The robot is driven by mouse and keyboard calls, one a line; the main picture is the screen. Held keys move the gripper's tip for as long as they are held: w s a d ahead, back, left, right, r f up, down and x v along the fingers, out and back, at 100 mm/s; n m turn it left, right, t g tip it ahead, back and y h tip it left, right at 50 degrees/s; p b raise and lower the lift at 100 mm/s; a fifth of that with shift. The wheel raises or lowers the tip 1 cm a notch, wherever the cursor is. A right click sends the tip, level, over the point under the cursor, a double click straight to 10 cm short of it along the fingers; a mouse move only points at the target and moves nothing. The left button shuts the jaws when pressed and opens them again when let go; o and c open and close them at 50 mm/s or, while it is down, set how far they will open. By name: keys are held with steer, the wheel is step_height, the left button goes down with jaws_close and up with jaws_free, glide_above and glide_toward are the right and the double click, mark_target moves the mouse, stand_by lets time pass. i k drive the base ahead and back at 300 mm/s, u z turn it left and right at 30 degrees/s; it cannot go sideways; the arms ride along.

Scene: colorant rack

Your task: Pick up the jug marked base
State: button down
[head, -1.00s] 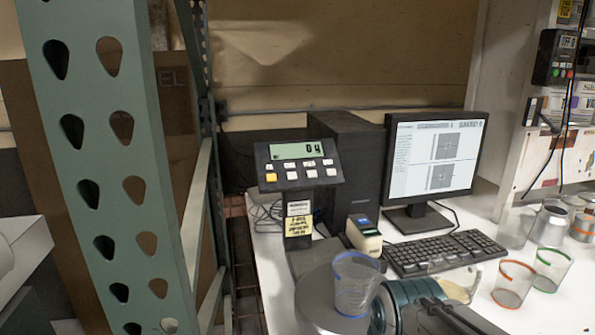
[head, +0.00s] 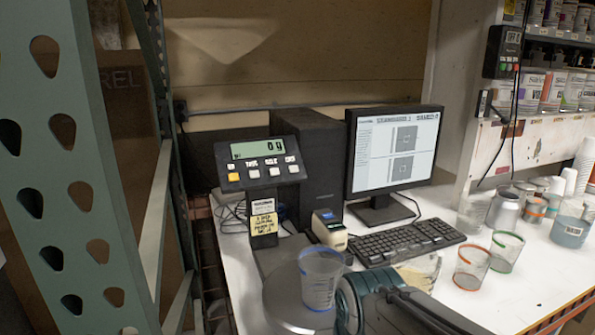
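No mark reading "base" can be made out on any vessel. A clear vessel with pale beige contents (head: 420,272) stands in front of the keyboard, partly hidden behind my teal and dark grey arm. A clear container with blue-grey liquid and a white label (head: 571,228) stands at the right edge of the bench; its label is too small to read. My arm enters at the bottom centre. No gripper fingers show, so I cannot see their opening or what they hold.
A blue-rimmed clear cup (head: 320,280) stands on the round scale plate (head: 283,302), beside my arm. The scale display (head: 262,163) reads 0 g. Red-rimmed (head: 470,268) and green-rimmed (head: 505,250) cups stand right of the keyboard (head: 408,241). A green rack post (head: 75,170) is at left.

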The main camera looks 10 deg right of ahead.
mark_target(418, 265)
steer(key=k, duration=1)
steer(key=z, duration=2.05)
steer(key=i, duration=1.6)
steer(key=u, duration=2.4)
steer(key=i, duration=0.45)
